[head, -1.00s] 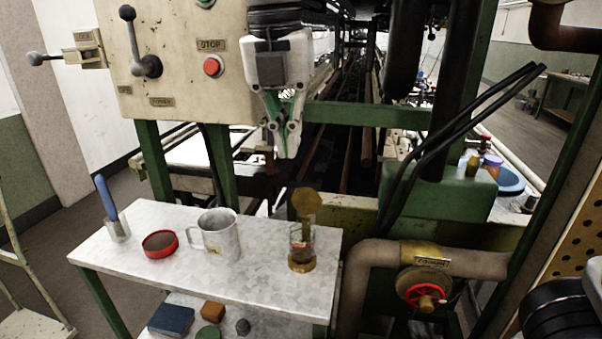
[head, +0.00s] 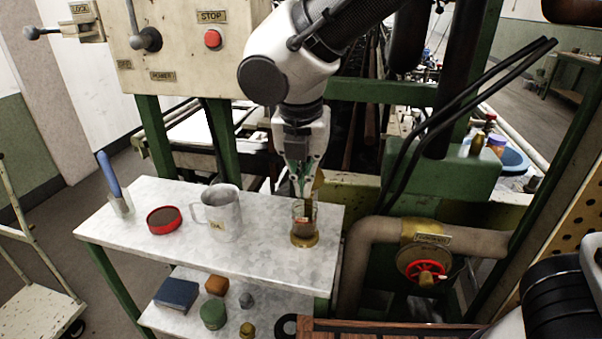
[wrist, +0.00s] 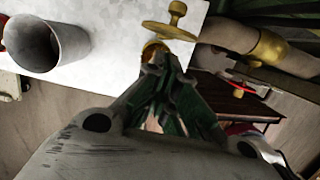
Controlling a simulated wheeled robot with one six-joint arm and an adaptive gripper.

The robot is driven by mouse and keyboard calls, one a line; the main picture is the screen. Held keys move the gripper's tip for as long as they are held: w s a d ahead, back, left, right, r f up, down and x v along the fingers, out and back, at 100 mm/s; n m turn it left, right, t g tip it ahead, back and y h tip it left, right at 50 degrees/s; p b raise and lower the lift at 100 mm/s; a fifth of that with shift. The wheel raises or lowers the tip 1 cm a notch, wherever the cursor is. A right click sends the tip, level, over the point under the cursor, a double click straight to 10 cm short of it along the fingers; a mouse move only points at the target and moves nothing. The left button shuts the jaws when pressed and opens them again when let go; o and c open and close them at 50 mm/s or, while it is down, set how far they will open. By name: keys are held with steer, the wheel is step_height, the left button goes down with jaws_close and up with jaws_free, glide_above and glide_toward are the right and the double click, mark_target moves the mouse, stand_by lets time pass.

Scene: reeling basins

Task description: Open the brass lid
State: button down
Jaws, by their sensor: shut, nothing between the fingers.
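The brass lid (wrist: 170,30), a disc with a knob, stands open at the jar's far side in the wrist view. In the head view it is mostly hidden behind my gripper. The small glass jar with a brass base (head: 304,238) stands upright on the table, with dark contents; its brass rim (wrist: 153,50) shows in the wrist view. My gripper (head: 302,190) points down just above the jar, shut and empty. Its fingertips (wrist: 160,63) are close to the rim; I cannot tell whether they touch it.
On the grey tabletop (head: 265,250) stand a metal mug (head: 222,215), a red-rimmed round tin (head: 164,220) and a cup with a blue-handled tool (head: 112,185). Small objects lie on the lower shelf. A pipe with a red valve wheel (head: 425,272) is to the right.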

steer(key=shift+w+d, duration=0.1)
steer(key=shift+w, duration=0.6)
steer(key=shift+w+d+r, duration=0.1)
steer(key=shift+w+r, duration=0.05)
steer(key=shift+w, duration=0.45)
steer(key=shift+w+d+r, duration=0.1)
steer(key=shift+w, duration=0.5)
